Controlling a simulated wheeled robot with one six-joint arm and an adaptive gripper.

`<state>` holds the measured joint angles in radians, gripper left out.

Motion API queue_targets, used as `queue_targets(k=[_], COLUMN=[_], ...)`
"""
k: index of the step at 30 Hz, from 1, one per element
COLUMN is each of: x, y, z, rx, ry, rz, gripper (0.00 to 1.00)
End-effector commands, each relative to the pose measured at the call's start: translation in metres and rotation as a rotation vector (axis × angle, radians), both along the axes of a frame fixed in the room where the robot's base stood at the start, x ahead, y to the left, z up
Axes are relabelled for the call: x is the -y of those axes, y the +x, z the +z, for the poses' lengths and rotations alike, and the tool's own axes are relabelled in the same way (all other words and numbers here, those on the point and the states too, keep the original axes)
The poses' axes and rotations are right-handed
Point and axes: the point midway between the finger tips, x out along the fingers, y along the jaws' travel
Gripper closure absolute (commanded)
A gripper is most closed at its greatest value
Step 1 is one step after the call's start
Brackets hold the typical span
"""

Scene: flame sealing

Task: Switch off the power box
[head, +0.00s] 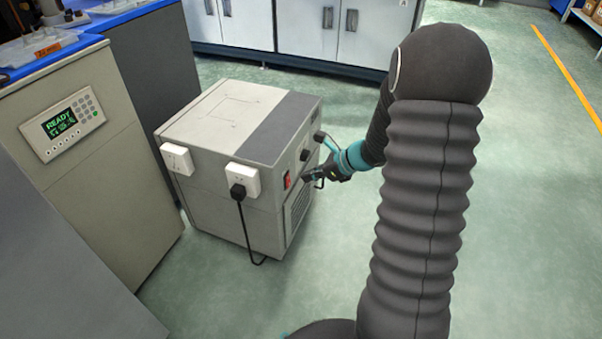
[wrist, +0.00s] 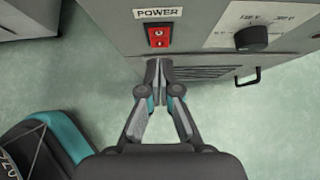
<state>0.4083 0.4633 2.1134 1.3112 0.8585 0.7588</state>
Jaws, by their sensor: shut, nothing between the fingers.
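The power box (head: 225,135) is a grey cabinet standing on the floor, left of my arm in the head view. Its red power switch (head: 287,181) is on the front face. In the wrist view the red switch (wrist: 158,36) sits under a "POWER" label (wrist: 159,13). My gripper (wrist: 162,66) is shut and empty, with its fingertips just below the switch in the picture. I cannot tell whether the tips touch the panel. In the head view my gripper (head: 310,178) is at the box front, right of the switch. The switch's rocker position is too small to tell.
A black knob (wrist: 251,39) and a black handle (wrist: 248,77) are right of the switch. A plug (head: 238,190) with a hanging cord is on the box's side. A machine with a "READY" display (head: 62,122) stands left. Open floor lies to the right.

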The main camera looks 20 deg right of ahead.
Motion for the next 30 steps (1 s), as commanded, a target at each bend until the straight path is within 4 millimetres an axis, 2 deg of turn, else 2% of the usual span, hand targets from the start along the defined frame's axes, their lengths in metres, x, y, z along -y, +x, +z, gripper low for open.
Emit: queue_targets(k=[1, 3, 12, 18, 30], x=[0.007, 0.014, 0.039, 0.046, 0.047], y=[-0.003, -0.009, -0.03, -0.036, -0.037], z=[0.014, 0.026, 0.066, 0.077, 0.078], rx=[0.006, 0.004, 0.003, 0.002, 0.001], ry=[-0.002, -0.002, -0.001, -0.001, 0.0], rz=[-0.003, -0.004, -0.002, -0.001, -0.001], gripper=[1.0, 1.0, 1.0, 1.0, 1.0])
